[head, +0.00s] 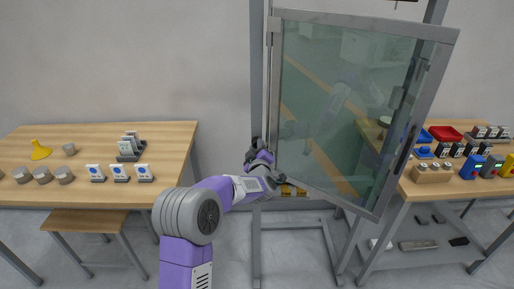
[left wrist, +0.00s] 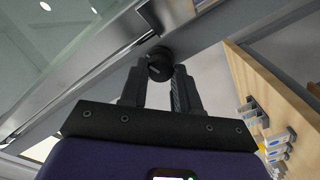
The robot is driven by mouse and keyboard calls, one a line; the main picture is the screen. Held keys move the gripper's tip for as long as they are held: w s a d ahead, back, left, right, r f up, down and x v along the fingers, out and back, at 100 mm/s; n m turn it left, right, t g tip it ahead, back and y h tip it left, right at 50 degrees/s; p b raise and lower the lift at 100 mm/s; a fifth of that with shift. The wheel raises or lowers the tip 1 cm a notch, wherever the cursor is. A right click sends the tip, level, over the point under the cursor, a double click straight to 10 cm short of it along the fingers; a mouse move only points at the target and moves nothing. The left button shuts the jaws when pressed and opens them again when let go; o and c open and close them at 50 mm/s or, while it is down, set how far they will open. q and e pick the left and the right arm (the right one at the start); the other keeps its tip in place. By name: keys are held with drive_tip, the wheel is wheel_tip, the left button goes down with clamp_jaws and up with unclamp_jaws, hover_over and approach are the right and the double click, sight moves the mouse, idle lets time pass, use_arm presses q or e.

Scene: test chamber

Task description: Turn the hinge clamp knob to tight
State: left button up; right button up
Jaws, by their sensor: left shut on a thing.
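The framed glass door (head: 350,110) hangs on a grey metal frame post (head: 257,60) at its left and stands swung open. My left gripper (head: 255,152) is at the hinge side, at about the door's lower third. In the left wrist view, my left gripper (left wrist: 160,82) is shut on a round black knob (left wrist: 159,62), with one finger on each side. The knob sits by the metal frame edge. In the head view the knob is mostly hidden by the gripper, and no tight mark can be read. My right gripper is not in view.
A wooden table (head: 180,135) at left holds cards, a yellow funnel and metal cylinders; a stool (head: 88,220) stands before it. A right table (head: 440,188) holds bins and small devices. The door's lower right corner juts toward me.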

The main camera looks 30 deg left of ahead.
use_arm(q)
drive_tip(key=shift+m, duration=0.6)
drive_tip(key=o, duration=1.1)
drive_tip(key=shift+c, duration=0.2)
drive_tip(key=shift+n, duration=0.3)
